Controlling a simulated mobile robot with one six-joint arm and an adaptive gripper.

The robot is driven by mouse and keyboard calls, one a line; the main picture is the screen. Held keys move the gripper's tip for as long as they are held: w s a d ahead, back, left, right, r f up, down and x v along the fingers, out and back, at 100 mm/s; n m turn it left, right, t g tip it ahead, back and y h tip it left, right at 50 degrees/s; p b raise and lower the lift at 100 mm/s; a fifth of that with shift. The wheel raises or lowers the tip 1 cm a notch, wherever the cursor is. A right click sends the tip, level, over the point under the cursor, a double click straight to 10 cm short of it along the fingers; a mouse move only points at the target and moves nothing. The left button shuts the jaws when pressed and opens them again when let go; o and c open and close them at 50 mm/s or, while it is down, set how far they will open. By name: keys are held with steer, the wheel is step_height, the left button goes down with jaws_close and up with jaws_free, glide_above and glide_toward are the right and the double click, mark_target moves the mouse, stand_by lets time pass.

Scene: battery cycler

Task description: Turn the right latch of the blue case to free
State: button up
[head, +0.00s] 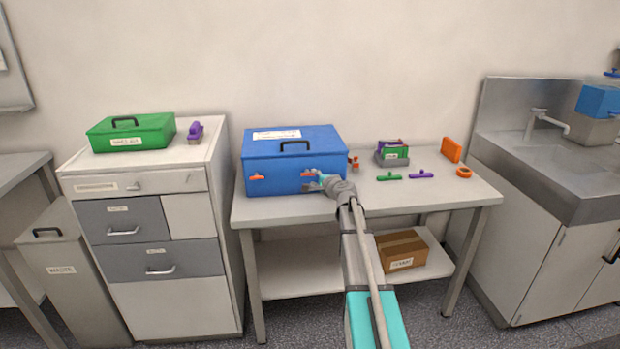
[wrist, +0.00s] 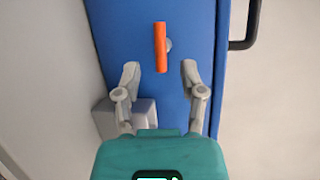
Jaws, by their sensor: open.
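The blue case (head: 270,185) stands shut on the table, with a black handle on its lid. Its front has two orange latches: the left latch (head: 257,177) and the right latch (head: 308,175). Both look level. In the wrist view an orange latch (wrist: 160,47) lies lengthwise up the picture, with a round grey pivot at its side. My gripper (head: 318,182) is at the right part of the case front, by the right latch. In the wrist view my gripper (wrist: 161,72) is open and empty, its fingertips either side of the latch's near end, with gaps.
A grey block (wrist: 145,112) shows partly behind my gripper. On the table (head: 450,190), right of the case, are a grey bin (head: 391,161), green (head: 389,178) and purple (head: 421,175) tools and an orange ring (head: 464,172). The front right tabletop is free.

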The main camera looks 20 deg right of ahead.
mark_target(307, 173)
steer(key=shift+x, duration=2.1)
steer(key=shift+s, duration=0.1)
jaws_close()
